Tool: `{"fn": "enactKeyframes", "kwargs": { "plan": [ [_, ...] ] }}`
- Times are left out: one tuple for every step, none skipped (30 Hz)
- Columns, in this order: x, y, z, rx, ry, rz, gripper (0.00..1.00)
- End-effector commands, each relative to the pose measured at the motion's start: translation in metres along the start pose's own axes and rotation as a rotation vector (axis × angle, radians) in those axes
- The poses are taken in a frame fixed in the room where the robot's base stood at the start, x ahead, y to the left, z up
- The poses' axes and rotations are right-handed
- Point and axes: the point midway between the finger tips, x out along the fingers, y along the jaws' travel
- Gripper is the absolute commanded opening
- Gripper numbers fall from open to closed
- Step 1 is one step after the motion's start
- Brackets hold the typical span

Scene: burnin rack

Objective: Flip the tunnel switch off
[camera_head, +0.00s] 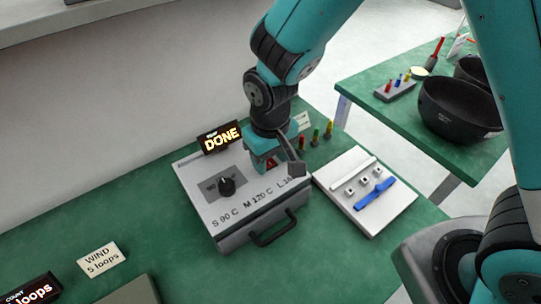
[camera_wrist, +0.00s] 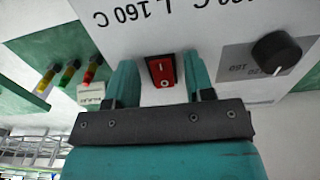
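The tunnel is a pale grey box (camera_head: 222,203) with a black knob (camera_head: 227,187), temperature labels and a black front handle (camera_head: 273,232). Its red rocker switch (camera_wrist: 161,70) shows in the wrist view, set in a dark frame on the box top. I cannot tell which side is pressed in. My gripper (camera_head: 270,168) is over the back right of the box top. In the wrist view, my gripper (camera_wrist: 160,72) is open, with a teal finger on each side of the switch and gaps between. Contact with the box is unclear.
A lit "DONE" display (camera_head: 220,138) stands behind the box. Red, green and yellow pegs (camera_head: 316,136) stand behind right. A white board (camera_head: 364,190) with a blue piece (camera_head: 375,194) lies to the right. A "WIND 5 loops" card (camera_head: 101,260) lies left. Black bowls (camera_head: 458,109) stand on another table.

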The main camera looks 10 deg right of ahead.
Motion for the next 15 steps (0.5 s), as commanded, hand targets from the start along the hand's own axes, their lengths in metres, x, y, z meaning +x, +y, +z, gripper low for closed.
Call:
{"fn": "enactKeyframes", "kwargs": {
  "plan": [
    [-0.0001, 0.0000, 0.0000, 0.000, 0.000, 0.000, 0.37],
    [-0.0001, 0.0000, 0.0000, 0.000, 0.000, 0.000, 0.31],
    [-0.0002, 0.0000, 0.0000, 0.000, 0.000, 0.000, 0.21],
    [-0.0002, 0.0000, 0.0000, 0.000, 0.000, 0.000, 0.14],
    [-0.0002, 0.0000, 0.0000, 0.000, 0.000, 0.000, 0.08],
    [-0.0003, 0.0001, 0.0000, 0.000, 0.000, 0.000, 0.00],
    [-0.0003, 0.0001, 0.0000, 0.000, 0.000, 0.000, 0.00],
    [-0.0003, 0.0001, -0.0001, 0.000, 0.000, 0.000, 0.00],
    [-0.0008, 0.0002, -0.0002, 0.000, -0.003, 0.000, 0.00],
    [-0.0017, 0.0002, -0.0005, 0.001, -0.009, 0.000, 0.00],
    [-0.0028, 0.0002, -0.0008, 0.001, -0.019, 0.001, 0.00],
    [-0.0044, 0.0002, -0.0018, 0.001, -0.038, 0.001, 0.00],
    [-0.0059, 0.0004, -0.0021, 0.001, -0.058, 0.001, 0.00],
    [-0.0068, 0.0004, -0.0030, 0.002, -0.079, 0.001, 0.00],
    [-0.0078, 0.0006, -0.0037, 0.002, -0.111, 0.001, 0.00]
  ]
}}
